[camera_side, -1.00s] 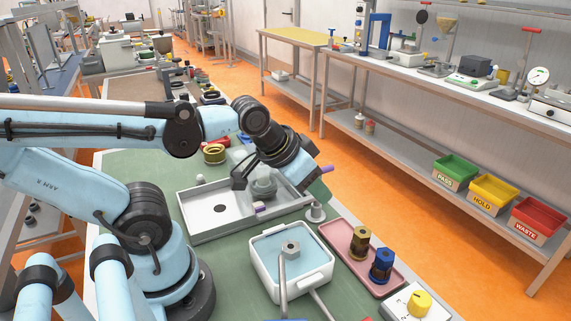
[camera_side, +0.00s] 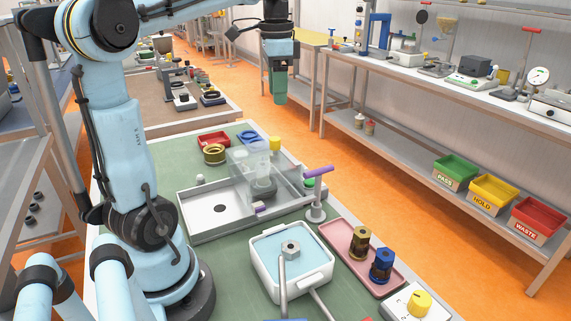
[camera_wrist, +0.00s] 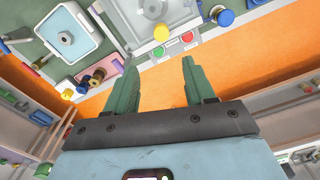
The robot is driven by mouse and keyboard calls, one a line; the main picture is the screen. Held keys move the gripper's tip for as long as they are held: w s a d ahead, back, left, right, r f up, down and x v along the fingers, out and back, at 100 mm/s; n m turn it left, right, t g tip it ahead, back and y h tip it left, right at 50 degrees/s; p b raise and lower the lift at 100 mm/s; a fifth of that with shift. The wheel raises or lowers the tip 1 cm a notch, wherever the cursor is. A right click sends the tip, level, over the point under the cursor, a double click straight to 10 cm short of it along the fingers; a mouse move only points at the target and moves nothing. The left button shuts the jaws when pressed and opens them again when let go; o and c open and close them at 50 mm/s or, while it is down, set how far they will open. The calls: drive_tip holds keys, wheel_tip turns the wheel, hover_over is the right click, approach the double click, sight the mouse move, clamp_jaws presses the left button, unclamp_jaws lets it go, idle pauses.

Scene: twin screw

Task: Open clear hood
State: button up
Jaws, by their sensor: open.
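The clear hood (camera_side: 250,160) is a see-through box over the right part of a grey tray-like station (camera_side: 205,222). A grey round fixture shows through it. A small purple tab (camera_side: 259,207) is at its lower front. I cannot tell for sure whether the hood rests fully down. My gripper (camera_side: 280,98) is high above and behind the hood, pointing down, apart from everything. In the wrist view its two green fingers (camera_wrist: 161,72) are spread with nothing between them.
A purple-topped lever (camera_side: 318,171) stands on a grey post right of the station. In front are a white bin (camera_side: 262,283) with a nut and a pink tray (camera_side: 345,236) with two dark-and-coloured parts. The space around my gripper is clear.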

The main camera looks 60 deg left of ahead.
sight(276, 138)
drive_tip(key=f, duration=1.1)
drive_tip(key=shift+a+f, duration=0.35)
drive_tip(key=shift+f, duration=0.05)
clamp_jaws()
drive_tip(key=shift+s, duration=0.1)
